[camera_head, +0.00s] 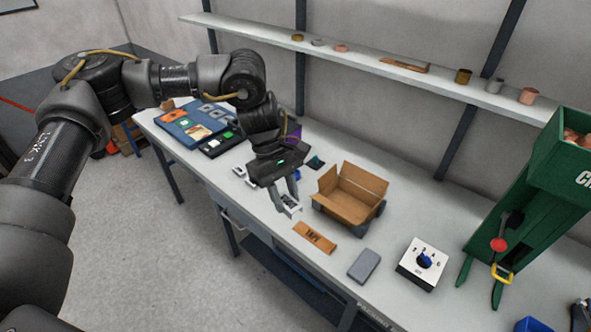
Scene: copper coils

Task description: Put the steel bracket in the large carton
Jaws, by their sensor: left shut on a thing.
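My left gripper (286,190) points down over the workbench, just left of the open cardboard carton. It is shut on a small light-grey metal piece with dark openings, which looks like the steel bracket (290,206). The fingers hide part of it, and I cannot tell whether it touches the bench. The large carton (348,207) is brown, open at the top with flaps up, and its visible inside looks empty. My right gripper is not in view.
A green machine (520,200) stands at right. Blue and black trays are behind my left arm.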

